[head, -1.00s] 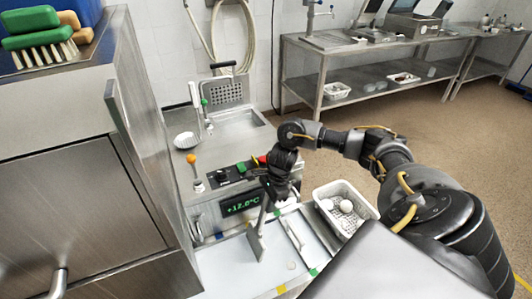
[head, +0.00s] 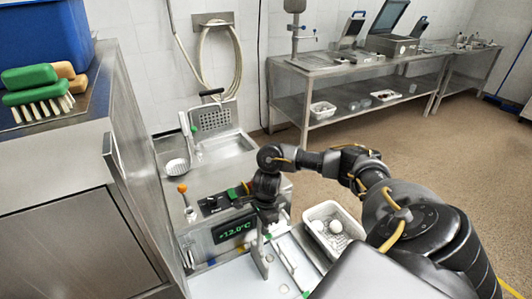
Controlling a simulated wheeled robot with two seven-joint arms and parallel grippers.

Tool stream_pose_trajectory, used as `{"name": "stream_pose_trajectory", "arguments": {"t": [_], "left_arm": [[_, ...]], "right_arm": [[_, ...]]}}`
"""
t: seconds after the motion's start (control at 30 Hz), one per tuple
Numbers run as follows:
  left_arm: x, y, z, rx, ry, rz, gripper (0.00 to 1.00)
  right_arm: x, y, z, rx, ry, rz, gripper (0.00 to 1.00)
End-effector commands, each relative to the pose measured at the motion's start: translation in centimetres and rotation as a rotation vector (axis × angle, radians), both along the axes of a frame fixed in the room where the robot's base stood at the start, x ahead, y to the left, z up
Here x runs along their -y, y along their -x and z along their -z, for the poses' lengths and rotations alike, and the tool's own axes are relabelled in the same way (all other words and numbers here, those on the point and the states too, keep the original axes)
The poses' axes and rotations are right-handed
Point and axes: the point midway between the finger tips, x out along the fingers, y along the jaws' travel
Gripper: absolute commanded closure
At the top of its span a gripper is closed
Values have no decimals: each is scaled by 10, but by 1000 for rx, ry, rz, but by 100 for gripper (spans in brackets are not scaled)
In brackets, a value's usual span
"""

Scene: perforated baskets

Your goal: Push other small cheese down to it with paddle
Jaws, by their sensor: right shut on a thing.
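My right gripper (head: 266,212) is shut on the handle of a paddle, a thin upright grey plate (head: 260,258). It holds the paddle over the white work surface (head: 222,281) in front of the +12.0°C display. A small pale round cheese (head: 284,288) lies on that surface, to the right of the paddle's lower end and apart from it. Whitish round pieces, perhaps cheeses, lie in a white perforated basket (head: 313,213) to the right. The paddle's grip is mostly hidden by my gripper. My left gripper is out of view.
A metal rail (head: 286,252) runs along the white surface, between the paddle and the basket. A control panel with the display (head: 234,230) and an orange-knobbed lever (head: 182,188) stands behind. A tall steel cabinet (head: 62,248) closes off the left. A sink lies behind.

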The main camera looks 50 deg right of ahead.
Motion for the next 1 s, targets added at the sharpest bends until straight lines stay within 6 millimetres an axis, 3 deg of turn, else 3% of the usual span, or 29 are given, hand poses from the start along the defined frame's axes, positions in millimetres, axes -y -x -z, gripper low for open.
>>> {"name": "stream_pose_trajectory", "arguments": {"t": [0.27, 1.0], "left_arm": [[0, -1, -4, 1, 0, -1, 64], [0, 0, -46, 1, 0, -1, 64]], "right_arm": [[-17, -6, -1, 2, -2, -1, 100], [-15, -5, -52, 1, -1, 0, 100]]}}
